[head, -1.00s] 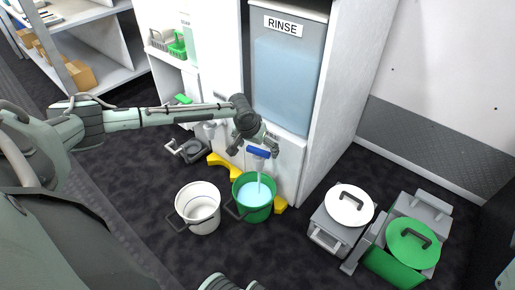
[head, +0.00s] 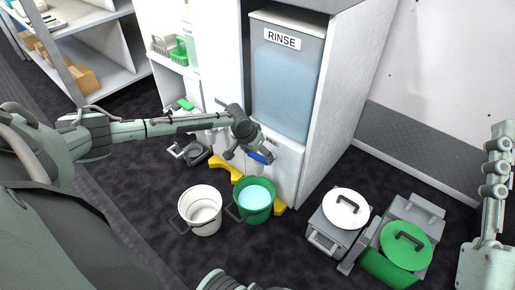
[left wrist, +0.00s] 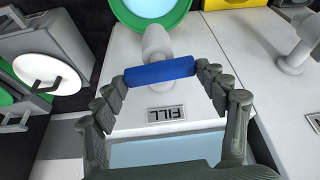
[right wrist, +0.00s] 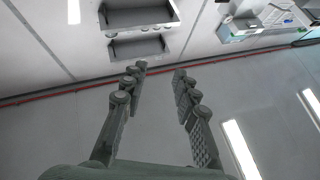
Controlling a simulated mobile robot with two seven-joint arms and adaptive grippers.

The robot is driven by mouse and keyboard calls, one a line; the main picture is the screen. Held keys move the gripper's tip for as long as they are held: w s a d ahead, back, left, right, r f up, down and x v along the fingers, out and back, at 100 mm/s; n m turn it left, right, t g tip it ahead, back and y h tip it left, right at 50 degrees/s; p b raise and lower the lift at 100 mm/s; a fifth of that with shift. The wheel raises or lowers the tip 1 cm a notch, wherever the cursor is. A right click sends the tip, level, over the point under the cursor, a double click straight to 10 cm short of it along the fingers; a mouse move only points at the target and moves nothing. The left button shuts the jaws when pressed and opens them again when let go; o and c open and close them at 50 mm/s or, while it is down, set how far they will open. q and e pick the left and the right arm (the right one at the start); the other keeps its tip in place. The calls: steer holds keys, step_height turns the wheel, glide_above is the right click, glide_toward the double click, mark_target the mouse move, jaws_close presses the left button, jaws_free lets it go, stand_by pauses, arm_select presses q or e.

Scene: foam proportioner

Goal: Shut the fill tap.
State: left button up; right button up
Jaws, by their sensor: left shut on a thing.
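The fill tap has a blue bar handle (head: 261,158) and a pale spout, on the white cabinet front below the RINSE tank (head: 285,85). My left gripper (head: 247,157) is at the tap. In the left wrist view its fingers are shut on the two ends of the blue handle (left wrist: 160,72), beside the FILL label (left wrist: 166,114). The green bucket (head: 254,212) below the tap holds pale blue water. No stream shows between spout and bucket. My right gripper (right wrist: 159,70) is open and empty, raised at the right edge of the head view (head: 496,160).
A white bucket (head: 200,212) stands left of the green one. A yellow piece (head: 222,168) lies on the floor behind them. Grey units with a white lid (head: 346,208) and a green lid (head: 406,246) stand at right. Dark floor is open in front.

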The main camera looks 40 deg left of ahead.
arm_select(q)
steer(key=shift+m, duration=0.6)
arm_select(e)
steer(key=shift+w+a+f+g, duration=0.2)
steer(key=shift+f+g, duration=0.3)
steer(key=shift+f, duration=0.05)
steer(key=shift+w+a+f+g, duration=0.2)
steer(key=shift+f+g, duration=0.3)
arm_select(q)
steer(key=o, duration=1.2)
steer(key=shift+c, duration=0.2)
steer(key=shift+r, duration=0.1)
steer(key=v, duration=1.2)
steer(key=shift+a, duration=0.25)
